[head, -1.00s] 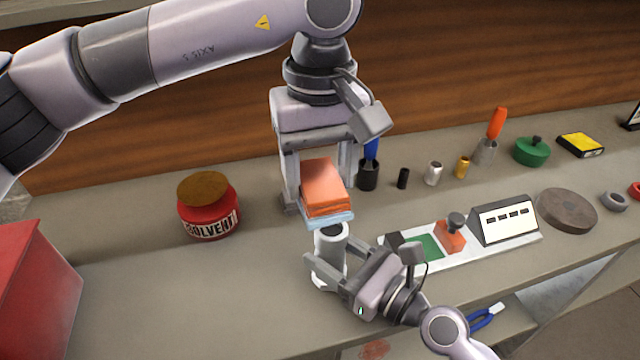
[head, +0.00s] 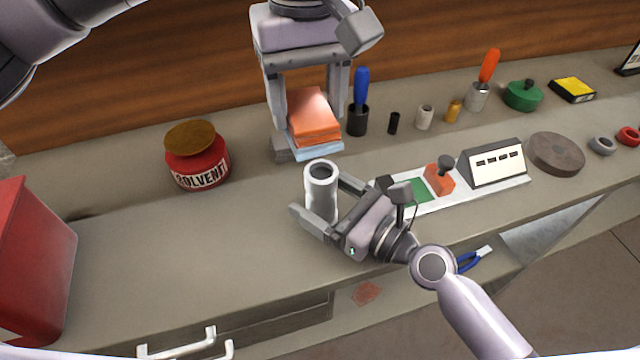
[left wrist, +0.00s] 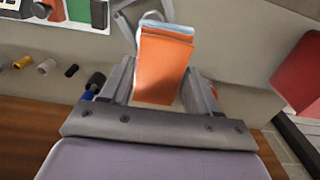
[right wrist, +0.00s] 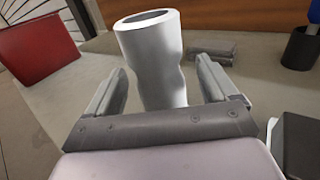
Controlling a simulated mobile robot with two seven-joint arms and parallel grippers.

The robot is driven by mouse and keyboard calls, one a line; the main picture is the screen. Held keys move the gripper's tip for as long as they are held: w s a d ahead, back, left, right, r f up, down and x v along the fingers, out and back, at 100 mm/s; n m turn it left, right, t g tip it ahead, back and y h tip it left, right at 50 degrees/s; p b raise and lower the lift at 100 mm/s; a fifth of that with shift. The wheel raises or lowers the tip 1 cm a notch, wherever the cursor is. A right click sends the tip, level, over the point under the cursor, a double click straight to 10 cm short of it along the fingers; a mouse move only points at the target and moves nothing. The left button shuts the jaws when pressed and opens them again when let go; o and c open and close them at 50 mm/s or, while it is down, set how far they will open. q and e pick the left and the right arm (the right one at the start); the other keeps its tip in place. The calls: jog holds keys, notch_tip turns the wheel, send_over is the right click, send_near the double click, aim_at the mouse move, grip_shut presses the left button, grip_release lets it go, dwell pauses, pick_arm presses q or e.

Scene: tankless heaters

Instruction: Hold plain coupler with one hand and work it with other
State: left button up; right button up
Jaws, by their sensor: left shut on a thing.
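The plain coupler (head: 321,190) is a pale, upright hollow cylinder with a waist. It stands at the bench's front middle and also shows in the right wrist view (right wrist: 153,62). My right gripper (head: 333,200) is open, its fingers on either side of the coupler, with gaps visible in the right wrist view. My left gripper (head: 308,110) is beyond the coupler, shut on a stack of orange and light-blue folded cloths (head: 314,118). The stack fills the middle of the left wrist view (left wrist: 163,62). The coupler's foot is partly hidden by my right finger.
A red solvent jar (head: 197,160) and a red box (head: 32,265) stand to the left. A white tray (head: 480,193) with an orange block and a slotted box lies right. Cups with blue and orange handles stand behind. The left front bench is clear.

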jog(key=v, duration=1.2)
jog(key=shift+s, duration=0.1)
